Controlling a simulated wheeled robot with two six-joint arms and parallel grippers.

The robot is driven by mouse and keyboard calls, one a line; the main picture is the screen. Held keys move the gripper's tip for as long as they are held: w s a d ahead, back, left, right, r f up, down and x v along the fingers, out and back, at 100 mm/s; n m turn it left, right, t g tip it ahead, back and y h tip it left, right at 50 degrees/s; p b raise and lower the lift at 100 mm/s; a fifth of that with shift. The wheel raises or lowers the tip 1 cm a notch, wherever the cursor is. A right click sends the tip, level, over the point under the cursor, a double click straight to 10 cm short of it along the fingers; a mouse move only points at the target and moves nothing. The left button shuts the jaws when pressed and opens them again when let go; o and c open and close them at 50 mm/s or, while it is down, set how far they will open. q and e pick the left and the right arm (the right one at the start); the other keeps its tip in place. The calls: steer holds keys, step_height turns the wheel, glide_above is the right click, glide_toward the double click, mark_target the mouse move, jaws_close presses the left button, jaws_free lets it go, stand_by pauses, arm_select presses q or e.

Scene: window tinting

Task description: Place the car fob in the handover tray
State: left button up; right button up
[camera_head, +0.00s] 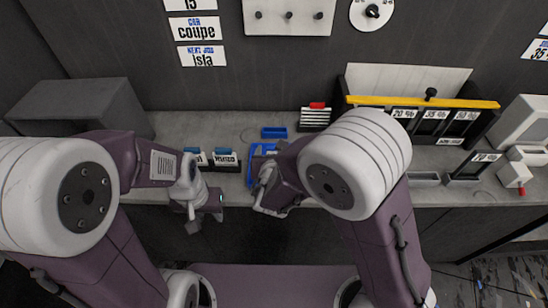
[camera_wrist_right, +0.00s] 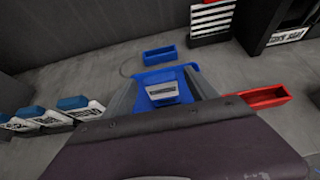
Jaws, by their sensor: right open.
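A blue tray (camera_wrist_right: 150,77) lies on the bench below my right gripper (camera_wrist_right: 163,86) and also shows in the head view (camera_head: 254,153). A small light grey piece (camera_wrist_right: 162,91) shows in the tray, between my spread fingers. It may be the car fob or a label; I cannot tell which. My right gripper is open over the tray and largely covers it in the head view (camera_head: 268,190). My left gripper (camera_head: 194,222) hangs near the bench's front edge, left of the right one. Its jaws are too unclear to judge.
A small blue bin (camera_wrist_right: 160,55) lies behind the tray. A red bin (camera_wrist_right: 262,96) is to its right. Blue-topped labelled holders (camera_wrist_right: 74,108) stand to the left. A film rack with a yellow bar (camera_head: 425,102) stands at the back right. Some grey bench (camera_head: 190,124) is clear at the back left.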

steer(key=v, duration=0.7)
steer(key=shift+s+r+p, duration=0.15)
steer(key=shift+s+p, duration=0.2)
